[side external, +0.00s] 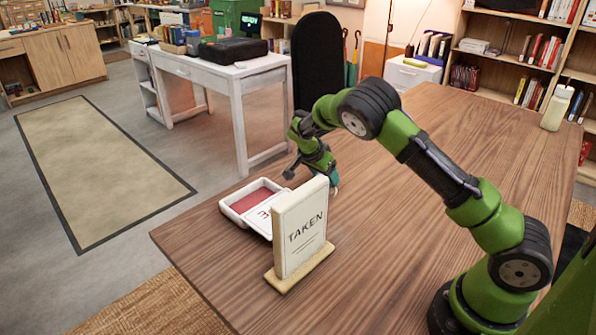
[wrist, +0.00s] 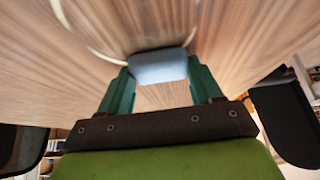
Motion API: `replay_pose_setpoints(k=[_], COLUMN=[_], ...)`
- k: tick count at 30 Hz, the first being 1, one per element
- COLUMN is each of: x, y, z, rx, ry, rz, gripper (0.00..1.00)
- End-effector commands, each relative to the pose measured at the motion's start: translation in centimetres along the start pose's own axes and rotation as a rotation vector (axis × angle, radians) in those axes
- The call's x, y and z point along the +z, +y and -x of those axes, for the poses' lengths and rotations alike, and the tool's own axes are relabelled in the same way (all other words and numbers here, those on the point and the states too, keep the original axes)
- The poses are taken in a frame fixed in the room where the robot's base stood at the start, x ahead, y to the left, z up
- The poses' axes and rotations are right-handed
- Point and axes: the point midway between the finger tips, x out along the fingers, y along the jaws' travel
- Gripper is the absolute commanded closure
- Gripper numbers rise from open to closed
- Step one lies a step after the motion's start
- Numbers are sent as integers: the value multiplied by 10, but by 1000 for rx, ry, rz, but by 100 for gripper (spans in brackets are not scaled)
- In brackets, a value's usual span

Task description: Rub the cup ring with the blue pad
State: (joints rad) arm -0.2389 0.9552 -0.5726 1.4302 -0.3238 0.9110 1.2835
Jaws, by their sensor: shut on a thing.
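The blue pad (wrist: 159,67) is held between the two green fingers of my gripper (wrist: 159,75) in the wrist view. My gripper (side external: 334,184) is shut on it, low over the table behind the sign in the side view. The cup ring (wrist: 75,36) is a pale curved mark on the wood in the wrist view. The pad overlaps the near part of the ring; I cannot tell whether it touches the wood. In the side view the sign hides the ring, and I cannot make out the pad.
An upright sign reading TAKEN (side external: 303,228) stands in front of my gripper. A white open box (side external: 232,212) with a red inside lies left of it. A pale bottle (side external: 556,108) stands at the far right. The wooden table's (side external: 440,130) middle is clear.

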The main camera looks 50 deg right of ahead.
Motion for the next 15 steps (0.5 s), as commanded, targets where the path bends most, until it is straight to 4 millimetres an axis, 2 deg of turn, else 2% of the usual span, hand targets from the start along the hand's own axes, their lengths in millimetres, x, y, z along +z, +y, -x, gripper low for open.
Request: replay_pose_setpoints(k=[15], x=[43], y=[1], z=[23], rx=[3], ry=[0], rz=[2], gripper=[64])
